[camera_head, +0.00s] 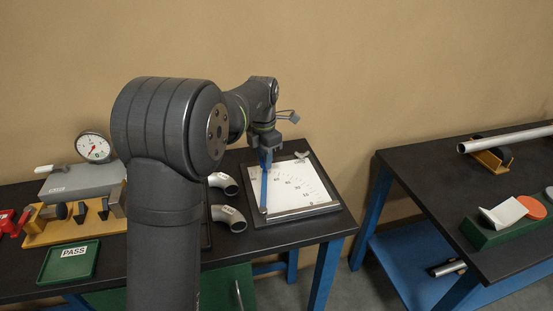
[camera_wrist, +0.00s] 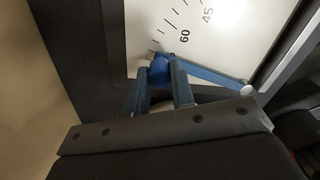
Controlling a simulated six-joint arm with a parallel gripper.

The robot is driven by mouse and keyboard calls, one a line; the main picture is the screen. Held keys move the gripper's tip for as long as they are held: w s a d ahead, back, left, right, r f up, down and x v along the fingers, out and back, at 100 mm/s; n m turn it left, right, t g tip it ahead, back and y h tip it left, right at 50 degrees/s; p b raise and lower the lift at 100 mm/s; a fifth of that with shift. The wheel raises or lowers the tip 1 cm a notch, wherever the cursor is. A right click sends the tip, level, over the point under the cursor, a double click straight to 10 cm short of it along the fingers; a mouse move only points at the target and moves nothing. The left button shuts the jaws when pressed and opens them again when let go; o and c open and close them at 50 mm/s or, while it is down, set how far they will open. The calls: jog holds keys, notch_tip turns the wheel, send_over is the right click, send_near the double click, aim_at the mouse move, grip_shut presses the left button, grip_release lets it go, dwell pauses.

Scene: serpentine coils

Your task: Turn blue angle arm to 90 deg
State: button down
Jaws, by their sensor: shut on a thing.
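The blue angle arm (camera_head: 264,190) lies on a white protractor board (camera_head: 312,194). It runs from a round pivot near the board's front left up to my gripper (camera_head: 266,157). In the wrist view the blue arm (camera_wrist: 212,76) runs from its pale pivot to a blue knob (camera_wrist: 160,68). My gripper (camera_wrist: 160,88) has its two fingers closed on either side of this knob. The arm lies past the 60 mark, on the side away from 45. Its exact reading is hidden by the knob and fingers.
Two grey pipe elbows (camera_head: 228,216) lie left of the board. A green PASS tray (camera_head: 69,262), a dial gauge (camera_head: 93,147) and a grey block (camera_head: 82,181) are further left. A second table (camera_head: 420,165) with a pipe stands right, across a gap.

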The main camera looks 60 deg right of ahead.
jog(key=shift+w+a+n, duration=0.6)
jog(key=shift+w+n, duration=0.15)
jog(key=shift+w, duration=0.05)
jog(key=shift+w+a+n, duration=0.6)
jog(key=shift+w+n, duration=0.15)
jog(key=c, duration=1.2)
grip_release()
jog(key=shift+c, duration=0.2)
notch_tip(320, 180, up, 18)
jog(key=shift+f, duration=0.25)
jog(key=shift+f, duration=0.15)
notch_tip(320, 180, down, 17)
jog(key=shift+f, duration=0.1)
